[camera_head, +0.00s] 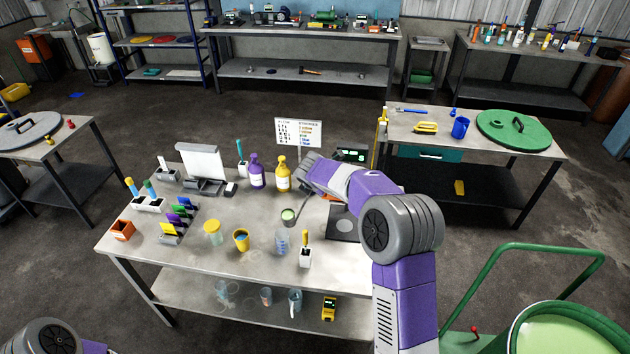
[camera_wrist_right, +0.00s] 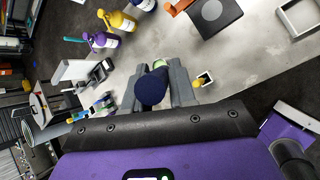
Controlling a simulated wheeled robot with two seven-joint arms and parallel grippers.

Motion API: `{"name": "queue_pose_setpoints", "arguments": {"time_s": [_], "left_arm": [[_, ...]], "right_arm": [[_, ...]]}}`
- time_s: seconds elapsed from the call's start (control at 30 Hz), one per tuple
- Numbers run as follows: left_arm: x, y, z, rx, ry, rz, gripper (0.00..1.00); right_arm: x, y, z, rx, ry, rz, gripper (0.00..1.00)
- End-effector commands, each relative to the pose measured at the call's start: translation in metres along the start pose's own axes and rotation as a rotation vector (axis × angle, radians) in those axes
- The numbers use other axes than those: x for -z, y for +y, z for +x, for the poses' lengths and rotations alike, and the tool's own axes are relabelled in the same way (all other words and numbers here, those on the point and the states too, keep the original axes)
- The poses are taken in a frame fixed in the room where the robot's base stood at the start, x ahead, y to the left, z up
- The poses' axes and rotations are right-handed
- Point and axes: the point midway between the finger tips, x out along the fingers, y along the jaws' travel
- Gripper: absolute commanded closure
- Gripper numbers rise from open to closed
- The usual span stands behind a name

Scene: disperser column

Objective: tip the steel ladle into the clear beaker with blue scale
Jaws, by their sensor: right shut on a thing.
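The steel ladle (camera_head: 288,214) shows its round bowl with green contents, over the middle of the workbench (camera_head: 150,240). In the right wrist view its dark blue handle (camera_wrist_right: 151,88) lies between the fingers of my right gripper (camera_wrist_right: 158,84), which is shut on it. Green shows just beyond the handle end there. The clear beaker with blue scale (camera_head: 282,242) stands upright near the bench's front edge, just in front of and below the ladle bowl in the head view. I cannot make out the beaker in the wrist view. My left gripper is out of view.
A yellow cup (camera_head: 241,240) and a yellow-lidded jar (camera_head: 213,232) stand left of the beaker. A white holder with a yellow-handled tool (camera_head: 305,254) stands right of it. Purple (camera_head: 257,172) and yellow (camera_head: 283,174) bottles stand behind. A dark plate (camera_head: 343,224) lies right.

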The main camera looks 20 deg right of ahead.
Motion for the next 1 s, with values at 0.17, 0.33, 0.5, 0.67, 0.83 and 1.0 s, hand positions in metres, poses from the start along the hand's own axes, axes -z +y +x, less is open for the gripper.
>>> {"name": "queue_pose_setpoints", "arguments": {"time_s": [0.17,0.33,0.5,0.67,0.83,1.0], "left_arm": [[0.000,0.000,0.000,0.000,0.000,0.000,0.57],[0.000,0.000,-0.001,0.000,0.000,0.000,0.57],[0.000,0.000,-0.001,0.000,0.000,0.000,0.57],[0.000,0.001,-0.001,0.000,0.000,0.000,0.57],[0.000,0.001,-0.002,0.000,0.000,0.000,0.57],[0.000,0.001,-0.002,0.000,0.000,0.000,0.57]], "right_arm": [[0.004,0.000,-0.003,-0.005,-0.019,-0.004,1.00],[0.009,-0.001,-0.004,-0.009,-0.035,-0.009,1.00],[0.013,-0.002,-0.005,-0.012,-0.051,-0.014,1.00],[0.018,-0.003,-0.007,-0.017,-0.063,-0.018,1.00],[0.023,-0.004,-0.009,-0.023,-0.074,-0.023,1.00],[0.028,-0.005,-0.010,-0.028,-0.086,-0.028,1.00]]}}
